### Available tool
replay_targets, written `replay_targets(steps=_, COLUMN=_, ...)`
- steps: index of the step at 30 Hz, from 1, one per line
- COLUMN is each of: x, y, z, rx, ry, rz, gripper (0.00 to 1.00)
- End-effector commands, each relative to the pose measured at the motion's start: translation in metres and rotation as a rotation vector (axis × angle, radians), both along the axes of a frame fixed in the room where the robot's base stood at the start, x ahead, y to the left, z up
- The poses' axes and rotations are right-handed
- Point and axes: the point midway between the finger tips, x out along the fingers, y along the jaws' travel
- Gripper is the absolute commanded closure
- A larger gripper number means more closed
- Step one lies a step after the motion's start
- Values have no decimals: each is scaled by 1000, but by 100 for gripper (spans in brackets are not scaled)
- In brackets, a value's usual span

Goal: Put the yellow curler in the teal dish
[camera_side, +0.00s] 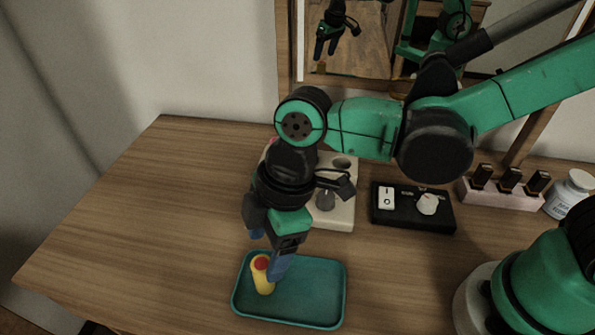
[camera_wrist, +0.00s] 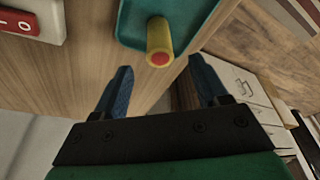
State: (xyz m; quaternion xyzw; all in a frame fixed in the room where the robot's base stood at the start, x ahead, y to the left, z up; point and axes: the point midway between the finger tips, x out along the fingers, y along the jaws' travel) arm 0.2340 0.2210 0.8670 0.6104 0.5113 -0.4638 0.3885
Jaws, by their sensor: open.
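The yellow curler (camera_side: 263,282), with a red end, is inside the left end of the teal dish (camera_side: 318,318) in the side view. It stands tilted near the dish's left wall. In the wrist view the curler (camera_wrist: 159,36) points its red end at the camera, by the edge of the teal dish (camera_wrist: 194,14). My gripper (camera_side: 277,270) is just right of the curler's upper part in the side view. In the wrist view my gripper (camera_wrist: 160,78) has its fingers spread, with nothing between them and the curler beyond the tips.
A pale block with holes (camera_side: 343,208) stands behind the dish, partly hidden by my arm. Right of it are a black control box (camera_side: 412,215), a pink rack (camera_side: 500,196) with dark bottles, and a white jar (camera_side: 569,194). The table's left side is clear.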

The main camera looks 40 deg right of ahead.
Motion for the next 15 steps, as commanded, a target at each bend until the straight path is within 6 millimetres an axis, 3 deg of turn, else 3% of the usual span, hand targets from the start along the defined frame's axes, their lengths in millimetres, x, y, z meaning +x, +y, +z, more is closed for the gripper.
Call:
replay_targets(steps=9, x=-3, y=-15, z=54, rx=0, ry=1, rz=-2, gripper=33)
replay_targets(steps=15, x=-4, y=-20, z=73, rx=0, ry=0, rz=0, gripper=33)
